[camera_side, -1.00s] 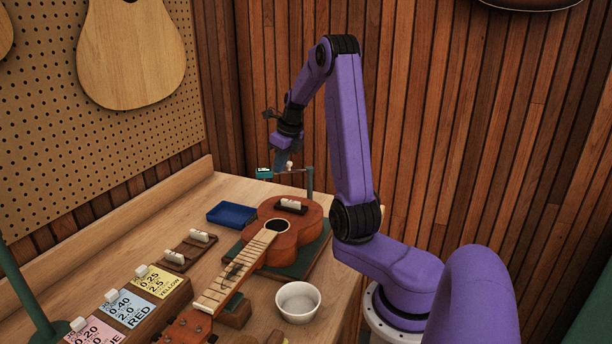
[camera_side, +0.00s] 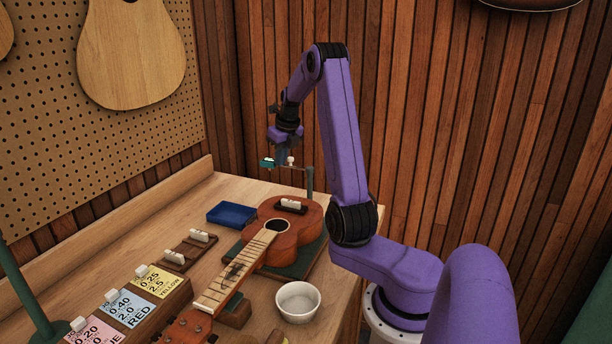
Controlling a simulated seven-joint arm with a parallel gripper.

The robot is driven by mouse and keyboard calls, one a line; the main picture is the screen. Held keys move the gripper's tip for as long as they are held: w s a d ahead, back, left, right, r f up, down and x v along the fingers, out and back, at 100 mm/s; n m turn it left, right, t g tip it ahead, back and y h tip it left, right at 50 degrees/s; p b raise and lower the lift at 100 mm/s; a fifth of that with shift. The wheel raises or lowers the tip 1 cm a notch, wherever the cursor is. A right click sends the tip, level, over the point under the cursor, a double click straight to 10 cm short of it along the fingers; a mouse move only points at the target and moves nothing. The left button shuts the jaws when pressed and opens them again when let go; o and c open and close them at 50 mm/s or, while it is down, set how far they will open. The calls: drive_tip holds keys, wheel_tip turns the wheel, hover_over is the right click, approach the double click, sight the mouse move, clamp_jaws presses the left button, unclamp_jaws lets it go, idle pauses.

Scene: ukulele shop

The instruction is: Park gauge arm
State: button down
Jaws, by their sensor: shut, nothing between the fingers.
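The gauge arm (camera_side: 300,167) is a thin rod reaching left from the top of a green post (camera_side: 310,183) behind the ukulele body. A small teal gauge head (camera_side: 267,162) is at its left end, and a white knob (camera_side: 291,160) stands on the rod. My gripper (camera_side: 281,160) points down, shut and empty, at the rod between the gauge head and the knob. The fingers are small and dark here, and I cannot tell whether they touch the rod or the knob. The ukulele (camera_side: 297,234) lies face up below, with a white saddle on its bridge.
A blue tray (camera_side: 231,214) lies left of the ukulele body. A white bowl (camera_side: 298,302) stands at the front right. A wooden block with white pieces (camera_side: 190,250) and labelled colored cards (camera_side: 163,285) are at the left. A pegboard (camera_side: 60,160) borders the bench.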

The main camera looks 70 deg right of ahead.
drive_tip(key=shift+w+a+f, duration=0.1)
drive_tip(key=shift+w+a, duration=0.5)
drive_tip(key=s+a+r, duration=0.1)
drive_tip(key=a+r, duration=0.4)
drive_tip(key=r, duration=0.5)
drive_tip(key=shift+s+a+r, duration=0.15)
drive_tip(key=shift+a+r, duration=0.15)
drive_tip(key=shift+a, duration=0.1)
